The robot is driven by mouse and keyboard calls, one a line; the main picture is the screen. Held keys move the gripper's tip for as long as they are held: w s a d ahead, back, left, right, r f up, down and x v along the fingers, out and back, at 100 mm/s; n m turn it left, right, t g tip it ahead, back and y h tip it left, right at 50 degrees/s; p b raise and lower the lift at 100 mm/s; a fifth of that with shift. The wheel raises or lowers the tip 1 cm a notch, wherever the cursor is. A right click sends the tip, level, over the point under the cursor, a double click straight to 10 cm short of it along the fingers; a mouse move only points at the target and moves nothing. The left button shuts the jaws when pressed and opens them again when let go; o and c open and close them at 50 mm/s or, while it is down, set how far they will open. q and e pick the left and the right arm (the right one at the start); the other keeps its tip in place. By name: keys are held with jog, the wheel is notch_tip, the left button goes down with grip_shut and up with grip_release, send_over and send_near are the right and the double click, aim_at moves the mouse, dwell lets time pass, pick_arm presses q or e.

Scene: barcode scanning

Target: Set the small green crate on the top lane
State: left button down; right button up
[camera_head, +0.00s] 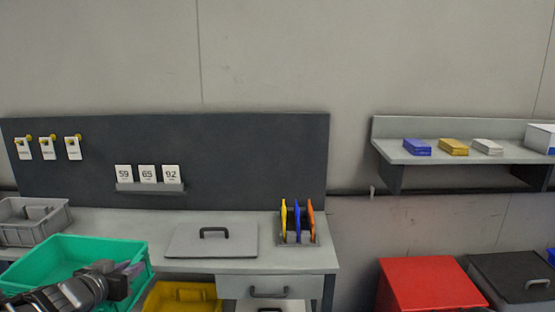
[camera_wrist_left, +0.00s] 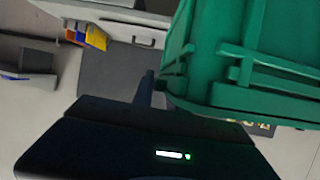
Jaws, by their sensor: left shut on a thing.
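The green crate (camera_head: 62,252) is at the lower left of the head view, in front of the workbench. My left gripper (camera_head: 136,271) is shut on the crate's right side wall. In the left wrist view the crate (camera_wrist_left: 250,70) fills the upper right, with its ribbed wall close to the gripper (camera_wrist_left: 150,90). The crate looks empty in the part of its inside that shows. I cannot tell whether it touches anything below. My right gripper is not in view. No lane can be made out for certain.
The workbench (camera_head: 295,258) holds a grey lid (camera_head: 212,243), a grey bin (camera_head: 30,222) and a rack of coloured boards (camera_head: 297,220). A yellow bin (camera_head: 180,298) is below. A wall shelf (camera_head: 460,152) and a red box (camera_head: 430,282) are at the right.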

pick_arm(q)
jog(key=d+f+p, duration=0.1)
jog(key=d+f, duration=0.4)
jog(key=d, duration=0.3)
jog(key=w+d+f+n+y, duration=0.1)
jog(key=d+f, duration=0.4)
jog(key=d, duration=0.3)
jog(key=shift+p, duration=0.4)
jog(key=v, duration=0.5)
jog(key=shift+s, duration=0.4)
